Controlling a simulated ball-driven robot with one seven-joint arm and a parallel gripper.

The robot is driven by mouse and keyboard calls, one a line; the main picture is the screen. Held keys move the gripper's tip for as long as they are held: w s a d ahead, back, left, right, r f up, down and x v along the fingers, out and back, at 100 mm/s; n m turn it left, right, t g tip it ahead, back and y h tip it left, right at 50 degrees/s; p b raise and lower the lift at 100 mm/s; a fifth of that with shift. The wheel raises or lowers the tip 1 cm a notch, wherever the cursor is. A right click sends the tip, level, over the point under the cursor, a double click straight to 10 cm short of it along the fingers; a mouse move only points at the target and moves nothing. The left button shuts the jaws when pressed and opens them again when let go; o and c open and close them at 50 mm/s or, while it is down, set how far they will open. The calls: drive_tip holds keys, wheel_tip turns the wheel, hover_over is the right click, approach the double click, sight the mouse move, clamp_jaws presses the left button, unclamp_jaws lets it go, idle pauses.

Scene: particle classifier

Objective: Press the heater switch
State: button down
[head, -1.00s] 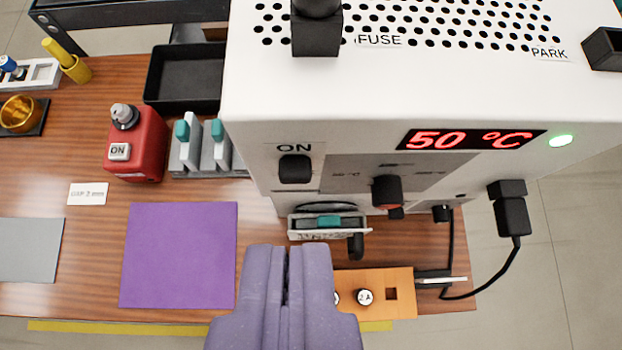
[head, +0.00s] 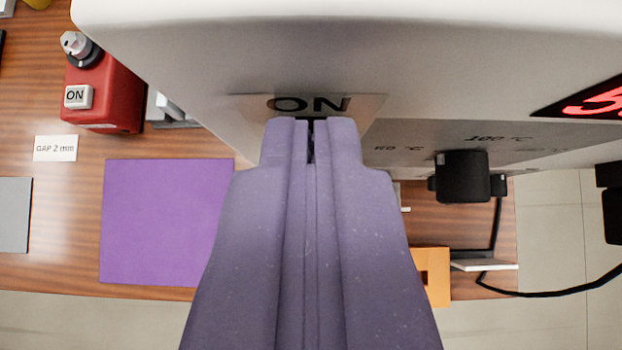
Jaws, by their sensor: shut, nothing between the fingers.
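The white heater unit (head: 330,50) fills the top of the head view. On its front face is an "ON" label (head: 308,104). My gripper (head: 312,135) is shut and empty, with its fingertips just below this label, over the place of the black switch. The switch itself is hidden behind the fingertips, so I cannot tell whether they touch it or whether it is pressed. A black knob (head: 462,177) sticks out from the grey dial panel to the right. Part of a red lit display (head: 595,100) shows at the right edge.
A red box (head: 100,95) with its own "ON" button and a grey knob stands at the left. A purple mat (head: 160,220) and a "GAP 2 mm" card (head: 55,148) lie on the wooden table. A black cable (head: 540,296) hangs at the right.

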drive_tip(key=shift+f, duration=0.25)
wheel_tip(320, 180, down, 3)
drive_tip(key=b, duration=0.3)
drive_tip(key=shift+s+r, duration=0.1)
